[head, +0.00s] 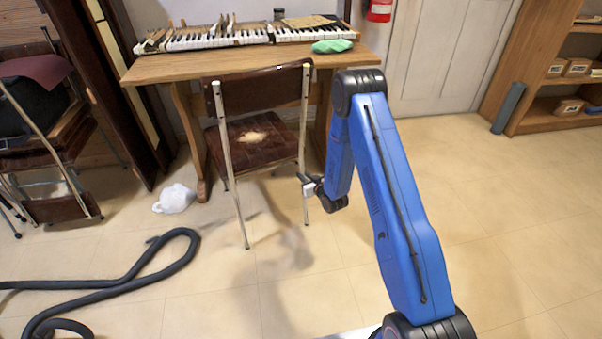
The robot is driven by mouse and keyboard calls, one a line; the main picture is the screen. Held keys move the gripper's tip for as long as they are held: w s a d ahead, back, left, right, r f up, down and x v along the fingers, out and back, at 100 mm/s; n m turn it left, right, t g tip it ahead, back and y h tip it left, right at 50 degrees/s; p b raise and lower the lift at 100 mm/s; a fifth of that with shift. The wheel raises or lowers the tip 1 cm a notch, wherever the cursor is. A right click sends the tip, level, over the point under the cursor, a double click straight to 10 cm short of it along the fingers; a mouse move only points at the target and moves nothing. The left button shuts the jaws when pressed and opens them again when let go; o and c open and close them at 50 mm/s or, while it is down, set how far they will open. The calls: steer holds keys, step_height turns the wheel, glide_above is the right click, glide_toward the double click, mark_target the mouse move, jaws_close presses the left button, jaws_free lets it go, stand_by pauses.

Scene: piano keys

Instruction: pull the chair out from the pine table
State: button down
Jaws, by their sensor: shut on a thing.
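The chair (258,87) stands in front of the pine table (160,71), its back towards me. It has a dark brown backrest, a worn brown seat with a pale torn patch, and pale metal legs. The front part of the seat lies under or close to the table edge; the backrest hides just how far. My gripper (305,181), at the end of my blue arm, is at the chair's right rear leg, a little below seat height. It is shut on that leg; the fingertips are small and partly hidden.
Piano keys (215,39) and a green cloth (332,46) lie on the table. Stacked chairs (60,165) stand far left. The tiled floor in front of the chair is mostly clear.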

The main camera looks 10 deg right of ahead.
steer(key=shift+s+d+f, duration=0.1)
steer(key=shift+s+d, duration=0.1)
steer(key=shift+s, duration=0.55)
steer(key=shift+s+d, duration=0.2)
steer(key=shift+s, duration=0.6)
steer(key=s+d, duration=0.2)
steer(key=s, duration=0.8)
steer(key=shift+s, duration=0.15)
steer(key=shift+s+d, duration=0.2)
steer(key=shift+s, duration=0.6)
steer(key=shift+s+d, duration=0.15)
steer(key=shift+s, duration=0.6)
steer(key=shift+s+d, duration=0.2)
steer(key=shift+s, duration=0.6)
steer(key=c, duration=1.4)
jaws_free()
